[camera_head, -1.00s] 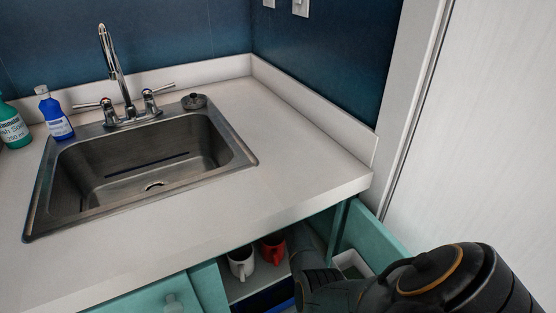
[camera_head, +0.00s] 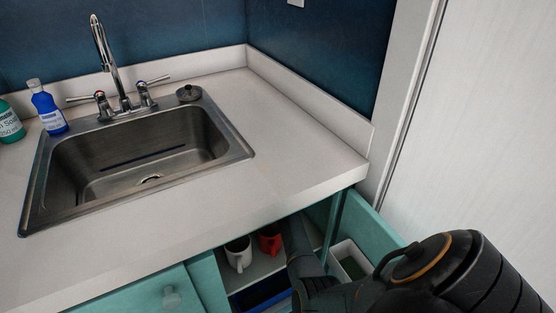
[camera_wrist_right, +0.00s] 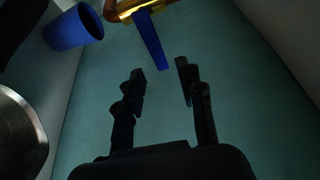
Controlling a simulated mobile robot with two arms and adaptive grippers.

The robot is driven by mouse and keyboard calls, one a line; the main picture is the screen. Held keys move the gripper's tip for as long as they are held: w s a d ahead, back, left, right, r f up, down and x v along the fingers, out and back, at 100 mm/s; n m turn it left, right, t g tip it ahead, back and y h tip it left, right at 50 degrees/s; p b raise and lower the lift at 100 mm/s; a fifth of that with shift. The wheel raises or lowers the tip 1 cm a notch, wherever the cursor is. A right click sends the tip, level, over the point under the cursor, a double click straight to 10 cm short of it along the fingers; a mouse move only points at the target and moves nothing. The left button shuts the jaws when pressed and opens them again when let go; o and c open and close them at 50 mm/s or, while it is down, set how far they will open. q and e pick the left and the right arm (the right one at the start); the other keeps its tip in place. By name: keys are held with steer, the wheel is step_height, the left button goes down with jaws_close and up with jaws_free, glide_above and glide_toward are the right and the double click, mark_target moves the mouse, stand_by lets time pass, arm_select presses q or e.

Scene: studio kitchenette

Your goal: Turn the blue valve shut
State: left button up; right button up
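The blue valve handle (camera_wrist_right: 151,42) is a flat blue lever hanging down from a brass fitting (camera_wrist_right: 142,8) at the top of the right wrist view. My right gripper (camera_wrist_right: 162,78) is open and empty. The lever's lower end shows just above and between its two fingertips; I cannot tell the exact depth between them. In the head view my right arm reaches into the cabinet under the counter, and the gripper and valve are hidden there. My left gripper is not in view.
A blue cup (camera_wrist_right: 73,28) and a rounded metal object (camera_wrist_right: 17,130) lie left of the gripper. In the head view, a white mug (camera_head: 238,254) and red mug (camera_head: 270,240) stand in the cabinet, below the counter edge (camera_head: 220,212). The open door (camera_head: 372,226) is at the right.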

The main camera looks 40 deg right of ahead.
steer(key=v, duration=0.9)
steer(key=shift+s+a, duration=0.15)
steer(key=shift+s, duration=0.05)
